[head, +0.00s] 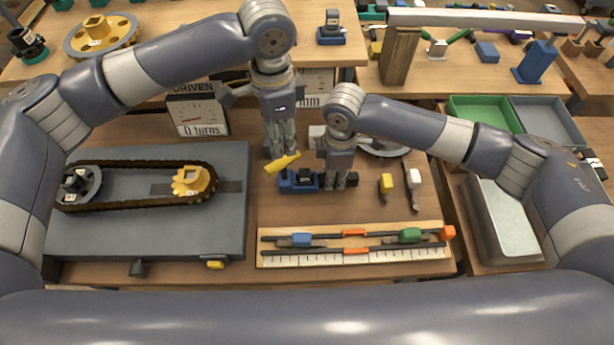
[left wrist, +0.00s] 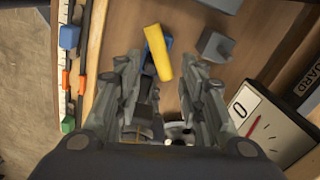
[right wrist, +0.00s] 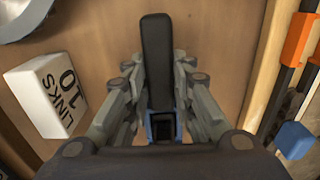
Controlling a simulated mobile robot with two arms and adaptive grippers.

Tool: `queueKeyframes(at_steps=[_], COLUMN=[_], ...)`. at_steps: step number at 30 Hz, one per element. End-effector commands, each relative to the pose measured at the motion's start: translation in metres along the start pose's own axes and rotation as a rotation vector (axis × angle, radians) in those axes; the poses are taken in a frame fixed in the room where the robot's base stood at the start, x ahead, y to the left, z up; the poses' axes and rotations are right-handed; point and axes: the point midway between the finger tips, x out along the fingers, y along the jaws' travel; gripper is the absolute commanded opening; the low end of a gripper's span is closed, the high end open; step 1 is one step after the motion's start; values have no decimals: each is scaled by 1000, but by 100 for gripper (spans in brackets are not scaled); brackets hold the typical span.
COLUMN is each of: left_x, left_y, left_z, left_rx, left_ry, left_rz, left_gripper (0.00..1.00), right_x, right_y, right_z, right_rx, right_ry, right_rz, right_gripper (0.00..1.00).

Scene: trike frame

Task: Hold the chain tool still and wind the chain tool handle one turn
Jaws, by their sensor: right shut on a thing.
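The chain tool (head: 299,181) is a small blue and dark block on the workbench, right of the chain board. My right gripper (head: 338,186) is shut on its black bar (right wrist: 157,60), which lies between the fingers in the right wrist view; a blue part shows below. The yellow chain tool handle (head: 283,163) sits tilted above the tool's left part. My left gripper (head: 280,153) points down just behind the handle, fingers apart. In the left wrist view the handle (left wrist: 157,52) crosses near the fingertips, not clearly between them; the blue tool lies partly hidden behind it.
A grey board (head: 120,235) with a chain around two sprockets stands left. A dial sign (head: 198,115) reading 0 turns is behind it. A ruler rack (head: 355,257) with sliders lies in front. A white 10 LINKS block (right wrist: 47,93) and small hooked tools (head: 413,180) are close on the right.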

Motion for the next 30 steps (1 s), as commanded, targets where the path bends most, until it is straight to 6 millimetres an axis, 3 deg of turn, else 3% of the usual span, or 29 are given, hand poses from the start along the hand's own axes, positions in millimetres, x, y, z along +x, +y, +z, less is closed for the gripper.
queueKeyframes(at_steps=[6, 14, 30], left_x=[-4, -2, 69], left_y=[0, 0, 1], left_z=[0, 0, 0], left_rx=[-251, -355, -355], left_ry=[1, -1, -1], left_rz=[-1, 0, 2], left_gripper=[37, 37, 37], right_x=[-1, -1, -1], right_y=[1, 1, 1], right_z=[-1, -1, -1], right_rx=[0, 0, 0], right_ry=[2, 2, 2], right_rz=[2, 2, 2], right_gripper=[0, 0, 0])
